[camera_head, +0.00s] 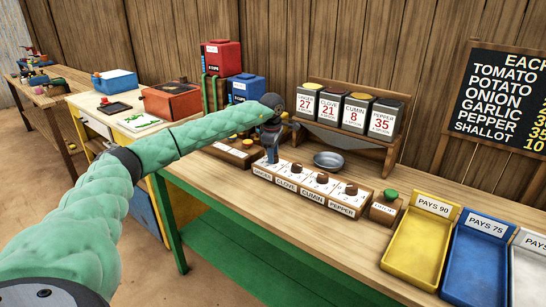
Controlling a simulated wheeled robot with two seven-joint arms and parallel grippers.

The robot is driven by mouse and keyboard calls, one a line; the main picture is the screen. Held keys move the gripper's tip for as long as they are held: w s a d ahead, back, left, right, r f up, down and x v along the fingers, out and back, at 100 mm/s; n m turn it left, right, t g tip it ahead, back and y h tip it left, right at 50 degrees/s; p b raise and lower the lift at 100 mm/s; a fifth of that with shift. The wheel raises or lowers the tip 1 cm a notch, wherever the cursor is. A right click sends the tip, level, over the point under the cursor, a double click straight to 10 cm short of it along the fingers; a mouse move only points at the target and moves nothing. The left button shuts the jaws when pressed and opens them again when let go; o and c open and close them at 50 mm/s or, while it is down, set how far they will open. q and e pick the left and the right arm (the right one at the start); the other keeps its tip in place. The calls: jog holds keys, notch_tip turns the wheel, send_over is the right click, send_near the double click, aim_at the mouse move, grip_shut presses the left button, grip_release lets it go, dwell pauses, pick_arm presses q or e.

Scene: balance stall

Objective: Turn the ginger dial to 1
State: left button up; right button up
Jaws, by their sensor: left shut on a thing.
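The dial panel (309,190) is a wooden block on the table with a row of brown knobs on white faces, labelled ginger, clove, cumin and pepper from left to right. My left gripper (272,158) points down at the left end of this row and is shut on the ginger dial. The gripper hides the ginger dial, so its setting cannot be read. The clove dial (295,169), cumin dial (322,178) and pepper dial (351,189) stand free to the right. My right gripper is out of view.
Behind the panel are a metal bowl (328,160) and a rack of labelled spice tins (355,112). A green button box (386,207) stands just right of the panel. Yellow (418,255) and blue (480,262) trays lie further right. Bare table lies in front of the panel.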

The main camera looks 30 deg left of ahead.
pick_arm(q)
jog(key=shift+m, duration=0.4)
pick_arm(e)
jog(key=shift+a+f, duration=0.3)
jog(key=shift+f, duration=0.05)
pick_arm(q)
jog(key=shift+m, duration=0.4)
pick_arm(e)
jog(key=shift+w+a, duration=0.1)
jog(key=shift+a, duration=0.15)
pick_arm(q)
jog(key=o, duration=1)
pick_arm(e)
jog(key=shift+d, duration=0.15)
pick_arm(q)
jog(key=r+b, duration=0.1)
jog(key=r, duration=0.5)
jog(key=shift+s+b, duration=0.2)
jog(key=shift+b, duration=0.1)
jog(key=shift+s+r, duration=0.1)
jog(key=shift+r, duration=0.8)
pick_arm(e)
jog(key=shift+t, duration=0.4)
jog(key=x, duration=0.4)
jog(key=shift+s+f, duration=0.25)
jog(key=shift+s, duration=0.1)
